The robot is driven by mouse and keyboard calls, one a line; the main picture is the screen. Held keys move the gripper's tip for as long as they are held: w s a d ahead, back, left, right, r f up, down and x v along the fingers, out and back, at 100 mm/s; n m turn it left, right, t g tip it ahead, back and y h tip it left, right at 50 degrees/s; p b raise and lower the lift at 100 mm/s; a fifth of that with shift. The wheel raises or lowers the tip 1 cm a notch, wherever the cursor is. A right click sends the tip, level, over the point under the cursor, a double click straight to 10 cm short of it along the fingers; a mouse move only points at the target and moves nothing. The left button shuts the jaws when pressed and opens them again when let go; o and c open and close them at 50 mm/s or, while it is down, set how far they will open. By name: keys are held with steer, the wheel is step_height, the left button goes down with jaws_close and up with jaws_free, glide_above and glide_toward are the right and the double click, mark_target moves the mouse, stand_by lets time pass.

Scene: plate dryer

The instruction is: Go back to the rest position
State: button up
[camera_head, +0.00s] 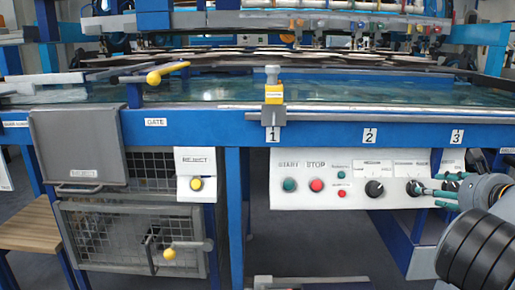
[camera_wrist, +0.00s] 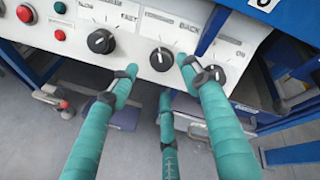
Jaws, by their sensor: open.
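My gripper (camera_head: 432,194) is at the right of the head view, in front of the white control panel (camera_head: 349,160). Its teal fingers are spread and hold nothing. A third finger hangs below. The left black knob (camera_head: 375,188) is clear of the fingers.
The panel carries a green start button (camera_head: 289,185) and a red stop button (camera_head: 317,185). A blue beam (camera_head: 340,133) runs above it. A yellow-handled lever (camera_head: 168,73) sticks out at the upper left. A wire cage (camera_head: 130,240) stands lower left. The floor in front looks open.

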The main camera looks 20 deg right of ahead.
steer(key=x, duration=0.7)
steer(key=shift+m, duration=0.3)
steer(key=shift+f, duration=0.1)
